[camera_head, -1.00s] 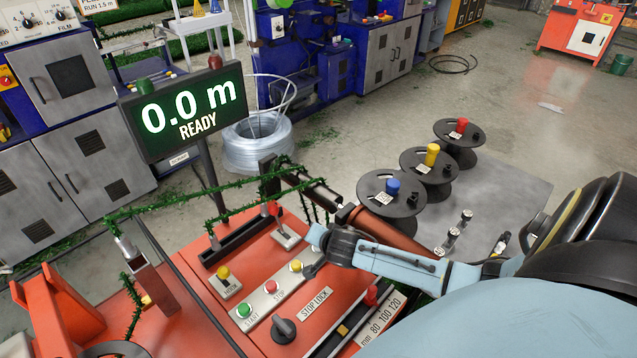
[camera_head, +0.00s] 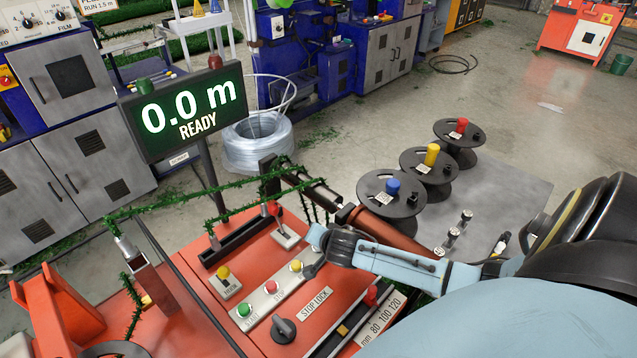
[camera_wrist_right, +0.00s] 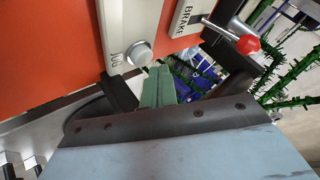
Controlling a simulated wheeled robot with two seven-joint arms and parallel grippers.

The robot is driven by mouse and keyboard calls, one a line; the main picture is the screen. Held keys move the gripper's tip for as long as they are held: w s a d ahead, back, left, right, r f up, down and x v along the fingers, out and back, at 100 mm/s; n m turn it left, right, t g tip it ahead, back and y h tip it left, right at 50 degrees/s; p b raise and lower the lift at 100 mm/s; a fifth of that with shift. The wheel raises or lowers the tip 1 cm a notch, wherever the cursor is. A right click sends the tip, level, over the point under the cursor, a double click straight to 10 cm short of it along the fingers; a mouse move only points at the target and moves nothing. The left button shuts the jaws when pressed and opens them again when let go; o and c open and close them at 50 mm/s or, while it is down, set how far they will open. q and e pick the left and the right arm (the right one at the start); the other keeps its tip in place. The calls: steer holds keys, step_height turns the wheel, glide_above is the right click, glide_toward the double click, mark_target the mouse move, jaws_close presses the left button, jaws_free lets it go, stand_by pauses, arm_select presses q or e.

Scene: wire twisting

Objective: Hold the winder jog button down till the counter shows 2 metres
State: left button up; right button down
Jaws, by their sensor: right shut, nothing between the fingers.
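The counter display (camera_head: 190,112) reads 0.0 m READY. The jog button (camera_wrist_right: 139,53), with JOG lettered beside it, looks pale grey in the right wrist view. In the head view, a yellow button (camera_head: 296,265) at the far end of the START and STOP strip (camera_head: 258,298) appears to be the same one. My right gripper (camera_wrist_right: 158,72) is shut and empty, its green fingertips right by the jog button. I cannot tell whether they touch it; the button does not look clearly pressed. In the head view my right arm's wrist partly hides the fingertips. My left gripper is out of view.
A brake lever with a red knob (camera_wrist_right: 248,44) stands close to my right gripper. Green tinsel (camera_head: 190,195) hangs over the winder. Reels (camera_head: 392,195) stand to the right.

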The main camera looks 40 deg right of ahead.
steer(key=shift+f, duration=0.4)
